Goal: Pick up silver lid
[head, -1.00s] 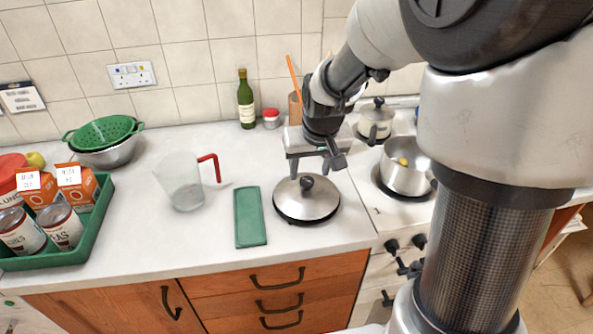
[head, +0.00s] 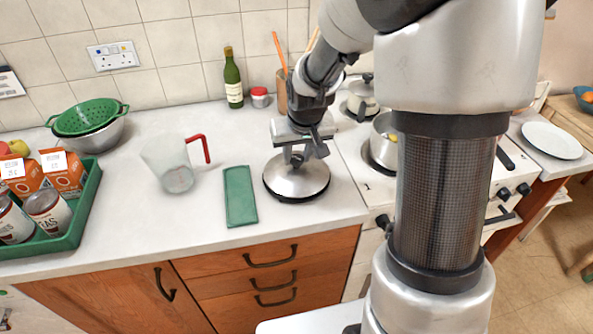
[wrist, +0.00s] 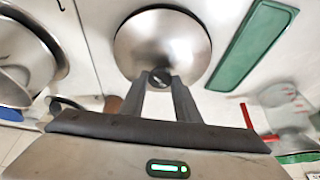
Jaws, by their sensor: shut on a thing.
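The silver lid (head: 291,184) is a round, shiny dome with a dark rim and a black knob. It rests on, or very close above, the white counter; I cannot tell which. In the wrist view the lid (wrist: 163,45) fills the top middle, with its dark knob (wrist: 160,78) between the fingertips. My gripper (head: 297,158) is above the lid, pointing down, and is shut on the knob. It also shows in the wrist view (wrist: 160,84). The knob is mostly hidden by the fingers in the head view.
A green cloth or pad (head: 240,196) lies just left of the lid. A clear jug (head: 172,165) with a red handle stands further left. The stove with a steel pot (head: 383,145) is to the right. A wine bottle (head: 233,80) and a red-topped jar (head: 260,97) stand behind.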

